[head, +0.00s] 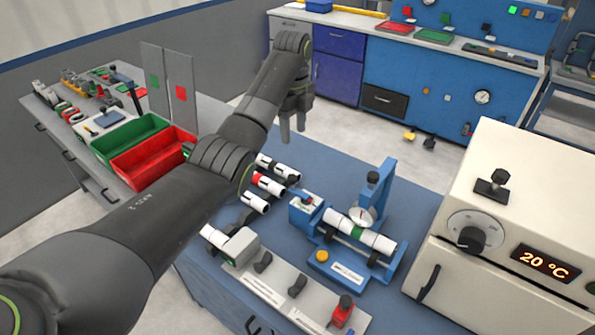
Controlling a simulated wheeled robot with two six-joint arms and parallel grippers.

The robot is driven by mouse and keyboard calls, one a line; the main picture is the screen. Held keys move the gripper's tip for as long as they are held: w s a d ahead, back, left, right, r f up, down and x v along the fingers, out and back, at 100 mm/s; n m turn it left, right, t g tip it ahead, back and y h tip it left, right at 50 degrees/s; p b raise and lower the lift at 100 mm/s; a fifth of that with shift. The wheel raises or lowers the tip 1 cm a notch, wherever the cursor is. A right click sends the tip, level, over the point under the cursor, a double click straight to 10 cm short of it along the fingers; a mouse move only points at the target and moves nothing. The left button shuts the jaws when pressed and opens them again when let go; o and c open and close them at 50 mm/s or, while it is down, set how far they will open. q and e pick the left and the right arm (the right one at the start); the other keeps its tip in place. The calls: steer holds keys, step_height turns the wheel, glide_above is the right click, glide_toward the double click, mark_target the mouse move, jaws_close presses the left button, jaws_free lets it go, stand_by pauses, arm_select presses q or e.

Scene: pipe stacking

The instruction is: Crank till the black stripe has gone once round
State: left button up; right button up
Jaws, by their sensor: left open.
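A blue roller stand (320,239) stands on the blue bench. A white pipe with a green band (378,241) lies across it, under a round gauge (362,216) on a blue upright. Thin dark marks show on the pipe, but I cannot tell which one is the black stripe. A blue box (303,214) at the pipe's left end has a small dark and red part on top; I cannot make out a crank handle clearly. My left gripper (292,135) is open, points down, and hangs empty behind and above the bench, apart from the stand. My right gripper is not in view.
A white oven (515,215) reading 20 °C stands at the right. White pipes (268,184), one with a red band, lie left of the stand. Green (130,135) and red (150,160) bins are farther left. A grey rack (290,283) with a red clamp (342,312) lies in front.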

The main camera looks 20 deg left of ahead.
arm_select(q)
steer(key=b, duration=0.5)
glide_above(293, 177)
step_height(293, 177, down, 6)
steer(key=shift+f, duration=0.15)
step_height(293, 177, down, 5)
steer(key=shift+s+r+p, duration=0.1)
steer(key=shift+p, duration=0.8)
step_height(293, 177, down, 4)
steer(key=shift+f, duration=0.9)
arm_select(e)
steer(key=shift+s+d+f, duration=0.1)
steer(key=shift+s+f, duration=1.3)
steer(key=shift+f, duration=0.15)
arm_select(q)
steer(key=shift+c, duration=0.4)
